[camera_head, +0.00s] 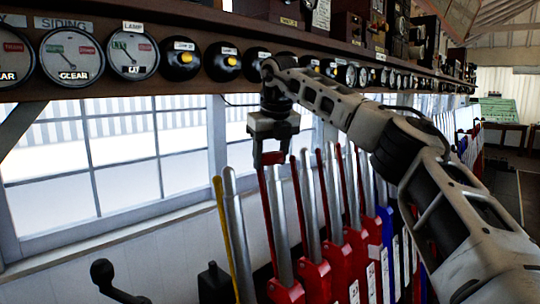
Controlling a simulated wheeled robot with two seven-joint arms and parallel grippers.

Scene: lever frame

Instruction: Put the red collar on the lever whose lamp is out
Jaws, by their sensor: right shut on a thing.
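My right gripper (271,157) points down over the row of levers and is shut on a small red piece, which looks like the red collar (272,158). The collar is beside the upper ends of the nearer steel lever handles; I cannot tell whether it touches one. The levers have silver handles (308,210) and red lower parts (314,278), with blue and white ones farther along. A round dial labelled LAMP (133,55) hangs on the shelf at upper left; its small reading looks like LIT. My left gripper is out of view.
The wooden shelf (180,88) with dials and black round instruments (181,62) runs above the levers. A window (110,150) is behind. A black crank handle (103,272) stands at lower left. My right arm covers the farther levers.

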